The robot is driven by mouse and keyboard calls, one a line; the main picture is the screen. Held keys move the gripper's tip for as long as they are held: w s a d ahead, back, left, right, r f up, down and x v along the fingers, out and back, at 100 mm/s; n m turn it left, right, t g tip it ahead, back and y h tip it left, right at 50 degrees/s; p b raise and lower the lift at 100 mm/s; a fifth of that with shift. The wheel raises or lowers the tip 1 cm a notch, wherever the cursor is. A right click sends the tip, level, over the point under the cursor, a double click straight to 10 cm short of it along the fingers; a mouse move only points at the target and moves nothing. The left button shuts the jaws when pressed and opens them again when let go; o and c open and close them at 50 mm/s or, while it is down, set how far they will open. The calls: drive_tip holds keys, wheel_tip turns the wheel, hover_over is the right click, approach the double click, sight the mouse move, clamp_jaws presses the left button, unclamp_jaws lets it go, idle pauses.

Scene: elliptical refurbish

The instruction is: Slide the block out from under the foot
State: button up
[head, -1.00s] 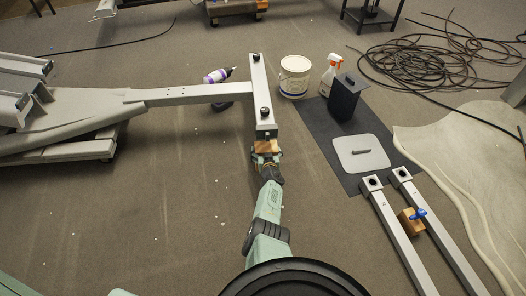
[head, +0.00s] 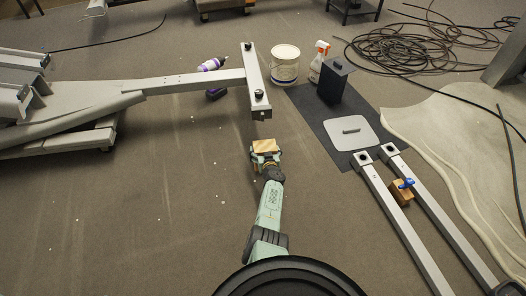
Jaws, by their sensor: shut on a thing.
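A small wooden block (head: 265,146) is held in my gripper (head: 264,155), which is shut on it low over the carpet. The foot (head: 262,112) is the near end of a grey metal crossbar (head: 255,80) belonging to the elliptical frame (head: 188,82). The block is now apart from the foot, with a strip of bare carpet between them. I cannot tell whether the block touches the floor.
A white bucket (head: 285,66) stands near the crossbar. Two long rails (head: 425,225) lie at right. Carpet left of my arm is clear.

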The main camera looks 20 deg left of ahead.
drive_tip(key=shift+s+d+f, duration=0.1)
drive_tip(key=shift+s, duration=0.1)
drive_tip(key=o, duration=1.5)
drive_tip(key=shift+w, duration=0.1)
